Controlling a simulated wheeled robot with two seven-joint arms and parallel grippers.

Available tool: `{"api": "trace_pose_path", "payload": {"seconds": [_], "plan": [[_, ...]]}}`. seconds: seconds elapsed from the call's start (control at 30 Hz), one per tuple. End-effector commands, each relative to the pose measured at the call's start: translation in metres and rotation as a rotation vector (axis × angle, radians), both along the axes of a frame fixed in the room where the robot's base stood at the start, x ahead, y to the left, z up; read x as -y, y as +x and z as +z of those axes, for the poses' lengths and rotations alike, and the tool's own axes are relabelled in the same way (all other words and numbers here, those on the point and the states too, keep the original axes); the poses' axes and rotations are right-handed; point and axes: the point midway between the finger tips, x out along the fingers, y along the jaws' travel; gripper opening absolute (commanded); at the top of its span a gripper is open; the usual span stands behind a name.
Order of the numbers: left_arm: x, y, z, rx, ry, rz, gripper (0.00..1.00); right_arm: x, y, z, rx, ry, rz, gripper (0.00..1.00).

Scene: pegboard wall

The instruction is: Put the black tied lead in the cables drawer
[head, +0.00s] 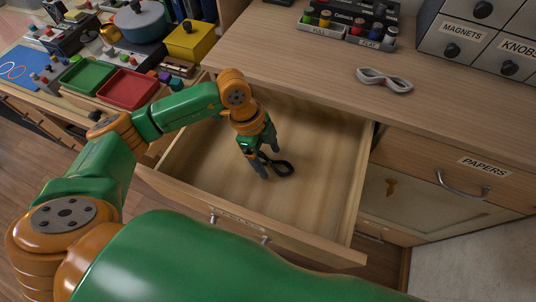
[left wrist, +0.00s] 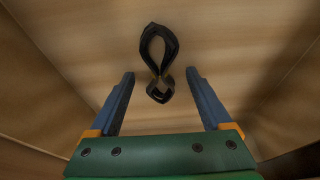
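The black tied lead (head: 285,171), a figure-eight loop, shows inside the open wooden drawer (head: 320,248). It also shows in the left wrist view (left wrist: 172,46), with its near end between the fingertips and its far loop beyond them. My left gripper (head: 268,161) reaches down into the drawer. Its two blue-grey fingers (left wrist: 160,74) are spread wide on either side of the lead, with visible gaps, and do not grip it. The lead appears to lie at the drawer floor. The label on the drawer front is too small to read. My right gripper is out of view.
The rest of the drawer floor is bare, with wooden walls around it. A white tied lead (head: 385,80) lies on the worktop. A drawer labelled PAPERS (head: 450,175) is shut at the right. Red (head: 128,90) and green (head: 88,76) trays stand left.

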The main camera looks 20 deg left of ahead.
Motion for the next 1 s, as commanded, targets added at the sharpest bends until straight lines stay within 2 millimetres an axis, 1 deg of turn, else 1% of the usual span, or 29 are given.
{"api": "trace_pose_path", "payload": {"seconds": [0.23, 0.33, 0.37, 0.43, 0.6, 0.7, 0.83, 1.0], "plan": [[0.000, 0.000, 0.001, 0.000, 0.000, -0.001, 0.84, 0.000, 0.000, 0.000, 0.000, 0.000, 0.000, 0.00], [-0.002, 0.001, 0.008, 0.002, 0.000, 0.000, 0.84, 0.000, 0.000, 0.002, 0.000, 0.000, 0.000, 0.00], [-0.003, 0.001, 0.013, 0.003, 0.000, 0.000, 0.84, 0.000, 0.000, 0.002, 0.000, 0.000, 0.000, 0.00], [-0.009, 0.001, 0.030, 0.005, 0.001, 0.000, 0.84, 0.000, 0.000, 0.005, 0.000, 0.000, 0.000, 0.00], [-0.023, 0.002, 0.077, 0.006, 0.000, 0.002, 0.84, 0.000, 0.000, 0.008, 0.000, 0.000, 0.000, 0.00], [-0.030, 0.002, 0.098, 0.005, 0.000, 0.001, 0.84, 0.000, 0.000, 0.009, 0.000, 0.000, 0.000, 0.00], [-0.035, 0.002, 0.113, 0.001, 0.001, 0.000, 0.84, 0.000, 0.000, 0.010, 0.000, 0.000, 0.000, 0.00], [-0.036, 0.001, 0.116, -0.001, 0.000, -0.001, 0.84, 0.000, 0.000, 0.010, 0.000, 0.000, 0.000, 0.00]]}}
